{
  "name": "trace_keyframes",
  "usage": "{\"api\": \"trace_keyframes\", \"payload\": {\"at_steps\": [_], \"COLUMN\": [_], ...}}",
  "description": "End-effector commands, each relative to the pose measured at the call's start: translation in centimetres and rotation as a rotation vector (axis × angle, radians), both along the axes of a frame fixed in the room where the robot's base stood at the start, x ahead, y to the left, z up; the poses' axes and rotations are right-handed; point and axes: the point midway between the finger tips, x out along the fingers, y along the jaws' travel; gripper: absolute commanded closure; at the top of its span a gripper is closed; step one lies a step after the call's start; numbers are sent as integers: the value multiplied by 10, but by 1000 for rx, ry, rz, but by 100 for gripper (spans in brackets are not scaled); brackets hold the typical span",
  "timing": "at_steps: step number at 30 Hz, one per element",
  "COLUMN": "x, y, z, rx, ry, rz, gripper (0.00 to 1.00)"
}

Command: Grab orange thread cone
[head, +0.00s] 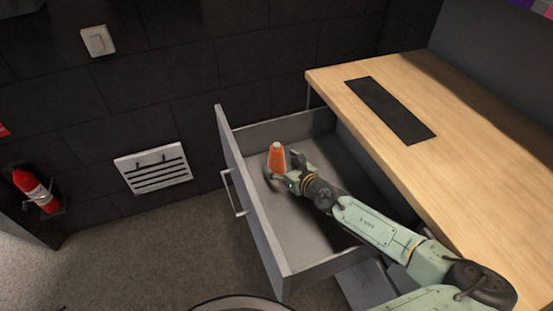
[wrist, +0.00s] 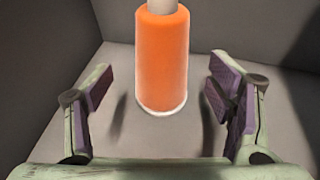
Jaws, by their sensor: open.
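The orange thread cone (head: 277,158) stands upright inside the open grey drawer (head: 310,240), toward its far end. In the wrist view the orange thread cone (wrist: 162,62) stands on the drawer floor, centred and just beyond my fingertips. Its pale top is cut off by the upper edge of the picture. My gripper (head: 280,178) is down inside the drawer next to the cone. In the wrist view my gripper (wrist: 160,90) is open, with one purple-padded finger on each side and clear gaps to the cone. Neither finger appears to touch it.
The drawer's walls surround my gripper, and its front panel with a handle (head: 235,192) is on the left. A wooden desktop (head: 440,120) with a black inset strip overhangs at the right. A fire extinguisher (head: 36,190) and a wall vent (head: 153,168) are at the left. The drawer floor around the cone looks clear.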

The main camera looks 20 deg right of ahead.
Motion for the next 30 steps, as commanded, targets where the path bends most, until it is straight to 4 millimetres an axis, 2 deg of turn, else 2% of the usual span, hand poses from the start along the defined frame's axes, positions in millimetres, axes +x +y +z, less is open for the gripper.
{"api": "trace_keyframes", "payload": {"at_steps": [6,9,17,30], "x": [28,35,37,37], "y": [6,7,6,6], "z": [-13,-16,-18,-18], "rx": [3,2,0,0], "ry": [0,-2,-1,-1], "rz": [1,1,-1,0], "gripper": [25,25,25,54]}}
